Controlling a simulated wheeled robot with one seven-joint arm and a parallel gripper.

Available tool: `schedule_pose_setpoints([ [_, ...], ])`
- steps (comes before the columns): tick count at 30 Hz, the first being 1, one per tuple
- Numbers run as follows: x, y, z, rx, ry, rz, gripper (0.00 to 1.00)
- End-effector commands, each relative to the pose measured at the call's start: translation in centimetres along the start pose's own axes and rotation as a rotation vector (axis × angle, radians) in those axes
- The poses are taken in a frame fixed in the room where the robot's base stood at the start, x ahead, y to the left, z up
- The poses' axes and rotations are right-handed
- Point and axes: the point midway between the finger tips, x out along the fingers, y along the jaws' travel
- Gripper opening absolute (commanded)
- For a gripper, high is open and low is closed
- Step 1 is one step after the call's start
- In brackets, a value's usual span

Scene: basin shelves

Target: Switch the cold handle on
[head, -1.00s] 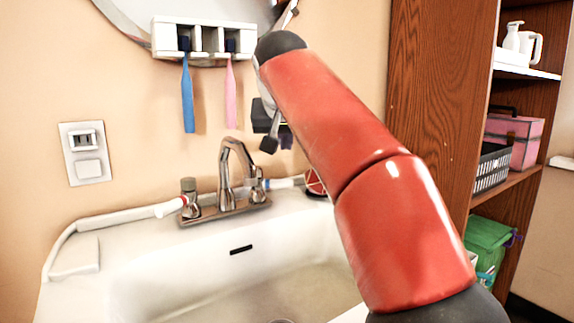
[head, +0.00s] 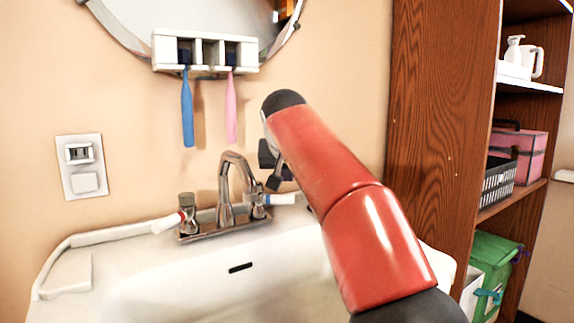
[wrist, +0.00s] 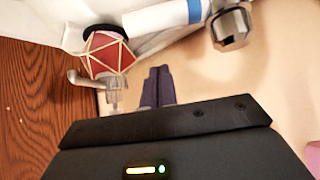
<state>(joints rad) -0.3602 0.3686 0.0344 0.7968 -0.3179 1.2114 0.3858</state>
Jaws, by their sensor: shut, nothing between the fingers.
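The chrome faucet (head: 226,190) stands on the back of the white basin. Its right handle, the cold handle (head: 257,204), has a blue-marked white piece beside it. In the wrist view the cold handle (wrist: 231,28) shows as a chrome knob at top right, with a blue band to its left. The left handle (head: 187,212) has a red mark. My gripper (head: 274,184) is beside and a little above the cold handle, on its right, partly hidden by my arm. In the wrist view my gripper (wrist: 157,82) has its fingers together and empty, apart from the handle.
A toothbrush holder (head: 205,50) with blue and pink brushes hangs above. A wooden shelf unit (head: 440,130) stands right.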

Motion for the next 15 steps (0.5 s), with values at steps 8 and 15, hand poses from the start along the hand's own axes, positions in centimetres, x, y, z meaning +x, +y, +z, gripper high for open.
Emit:
schedule_pose_setpoints([
  [8,0.3,0.0,2.9,0.0,0.0,-0.002,0.0],
  [15,-0.2,0.0,3.7,0.0,0.001,-0.001,0.0],
])
